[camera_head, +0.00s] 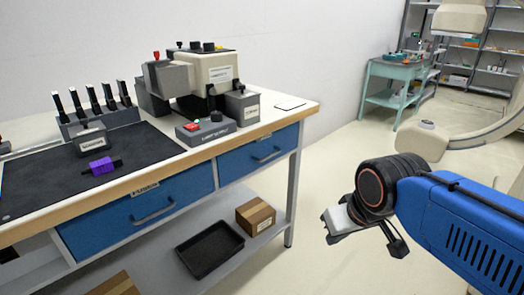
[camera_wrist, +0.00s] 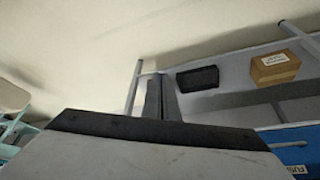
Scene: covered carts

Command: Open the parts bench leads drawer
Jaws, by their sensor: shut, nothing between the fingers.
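The parts bench (camera_head: 314,108) stands at the left in the head view, with two blue drawers under its top. The nearer, left drawer (camera_head: 90,222) has a label that seems to start "FUS"; its front also shows at the lower right of the wrist view (camera_wrist: 306,157). The farther, right drawer (camera_head: 232,168) has a grey bar handle (camera_head: 267,155); its label is too small to read. Both drawers look closed. My gripper (camera_wrist: 160,88) is shut and empty, its fingers together. In the head view it hangs right of the bench, apart from both handles.
A black tray (camera_head: 209,250) and a cardboard box (camera_head: 256,217) are on the bench's lower shelf. The bench's right front leg (camera_head: 291,190) stands between the drawers and my arm's side. A teal cart (camera_head: 382,72) stands behind.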

